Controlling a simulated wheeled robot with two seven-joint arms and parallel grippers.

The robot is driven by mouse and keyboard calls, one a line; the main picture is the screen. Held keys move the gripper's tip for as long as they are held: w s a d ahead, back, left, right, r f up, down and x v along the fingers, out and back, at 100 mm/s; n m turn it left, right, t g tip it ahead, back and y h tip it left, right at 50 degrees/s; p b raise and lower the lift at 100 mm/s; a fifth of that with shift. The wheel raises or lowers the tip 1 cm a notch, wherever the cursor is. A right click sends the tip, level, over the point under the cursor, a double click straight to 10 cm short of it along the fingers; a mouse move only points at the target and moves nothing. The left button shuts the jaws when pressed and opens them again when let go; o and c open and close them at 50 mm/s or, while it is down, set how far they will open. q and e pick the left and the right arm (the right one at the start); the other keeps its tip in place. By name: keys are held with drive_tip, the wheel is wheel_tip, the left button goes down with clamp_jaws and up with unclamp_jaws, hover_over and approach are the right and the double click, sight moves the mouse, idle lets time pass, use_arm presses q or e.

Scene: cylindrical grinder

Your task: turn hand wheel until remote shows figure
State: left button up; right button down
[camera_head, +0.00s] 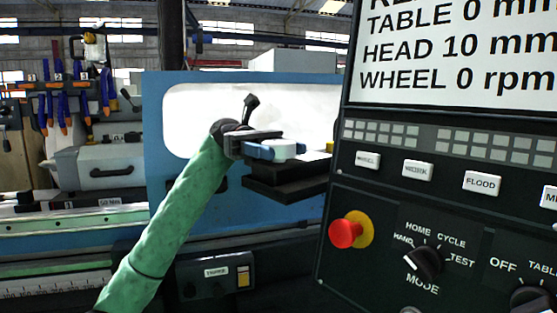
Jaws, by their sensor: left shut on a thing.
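The remote, a large dark control panel (440,165), fills the right side. Its screen (455,50) reads "TABLE 0 mm", "HEAD 10 mm" and "WHEEL 0 rpm"; its top line is cut off. My left arm, in a green sleeve, rises from the lower left. My left gripper (280,149) is shut in front of the blue machine, left of the panel. A blue-and-white piece shows at its fingertips; I cannot make out exactly what it grips. I cannot make out a hand wheel. My right gripper is not in view.
The panel has a red stop button (346,233) and a mode knob (423,262). Dark blocks (288,182) sit just below my gripper. The blue machine guard (170,110) stands behind. A tool rack (75,92) is at the far left.

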use_arm(q)
drive_tip(key=shift+m+g+y, duration=0.5)
drive_tip(key=shift+m+y, duration=0.1)
drive_tip(key=shift+y, duration=0.1)
drive_tip(key=shift+m+g+y+b, duration=0.3)
drive_tip(key=shift+y, duration=0.1)
drive_tip(key=o, duration=1)
drive_tip(key=shift+c, duration=0.2)
drive_tip(key=v, duration=0.8)
drive_tip(key=shift+b, duration=0.3)
